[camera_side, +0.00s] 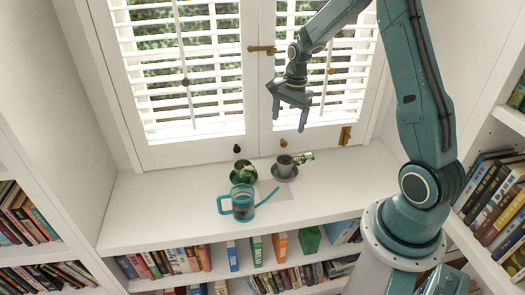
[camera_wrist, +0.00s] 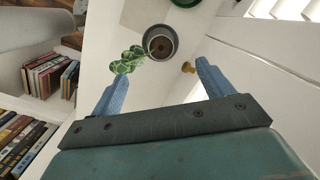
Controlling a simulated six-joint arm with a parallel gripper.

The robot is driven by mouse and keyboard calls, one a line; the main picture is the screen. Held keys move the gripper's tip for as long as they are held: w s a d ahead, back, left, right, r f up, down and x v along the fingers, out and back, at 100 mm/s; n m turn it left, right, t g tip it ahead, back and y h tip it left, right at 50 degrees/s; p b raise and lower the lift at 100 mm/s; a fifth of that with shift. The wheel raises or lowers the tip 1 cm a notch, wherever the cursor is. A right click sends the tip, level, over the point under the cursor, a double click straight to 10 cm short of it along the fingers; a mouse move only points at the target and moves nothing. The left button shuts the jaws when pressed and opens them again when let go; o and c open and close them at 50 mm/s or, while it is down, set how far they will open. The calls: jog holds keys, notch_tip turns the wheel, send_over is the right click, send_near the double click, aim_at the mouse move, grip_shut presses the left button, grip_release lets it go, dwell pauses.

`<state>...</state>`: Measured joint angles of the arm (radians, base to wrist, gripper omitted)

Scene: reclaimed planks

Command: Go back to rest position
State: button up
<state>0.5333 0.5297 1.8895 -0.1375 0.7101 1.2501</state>
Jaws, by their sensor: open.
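My gripper (camera_side: 289,118) is raised in front of the window, above the white shelf top, open and with nothing between its fingers. In the wrist view my gripper (camera_wrist: 160,90) shows its two blue fingers spread wide apart. A green patterned piece, perhaps leaves (camera_wrist: 127,60), is beside the pot.
Bookshelves (camera_side: 30,220) flank both sides. Window blinds (camera_side: 180,75) are close behind my gripper.

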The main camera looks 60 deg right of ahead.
jog(key=s+a+r+n+t+h, duration=0.1)
jog(key=s+a+r+n, duration=0.4)
jog(key=r, duration=0.3)
jog(key=s+a+r+n+t, duration=0.1)
jog(key=s+a+r+n, duration=0.1)
jog(key=a+r+n, duration=0.45)
jog(key=s+a+r+n+t, duration=0.1)
jog(key=s+a+r+n, duration=0.1)
jog(key=s+a+n, duration=0.2)
jog(key=s+a+r+n+t, duration=0.2)
jog(key=s+a+r+n, duration=0.1)
jog(key=s, duration=0.7)
jog(key=shift+s+a+n, duration=0.3)
jog(key=shift+a+n, duration=0.15)
jog(key=shift+a, duration=0.25)
jog(key=shift+r, duration=0.1)
